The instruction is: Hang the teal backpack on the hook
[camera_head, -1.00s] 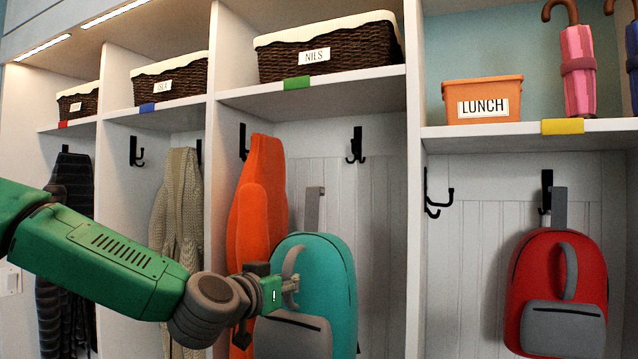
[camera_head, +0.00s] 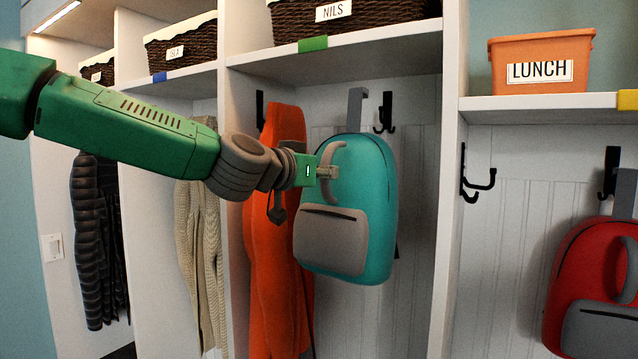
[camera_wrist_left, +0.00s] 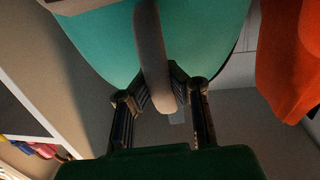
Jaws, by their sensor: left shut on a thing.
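The teal backpack (camera_head: 372,190) has a grey front pocket, a grey curved handle and a grey loop (camera_head: 356,108) sticking up from its top. It hangs in the air, tilted a little, inside the cubby under the green tag. My left gripper (camera_head: 328,172) is shut on the grey handle; the wrist view also shows the handle (camera_wrist_left: 152,60) between the fingers. A black hook (camera_head: 385,114) on the back wall of that cubby shows just right of the loop, apart from it in the picture. How far the backpack is from the wall is unclear. My right gripper is out of view.
An orange coat (camera_head: 272,230) hangs on another hook just left of the backpack. A white divider (camera_head: 447,200) stands to the right, and a shelf (camera_head: 350,55) with a wicker basket is above. A red backpack (camera_head: 590,270) hangs in the right cubby.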

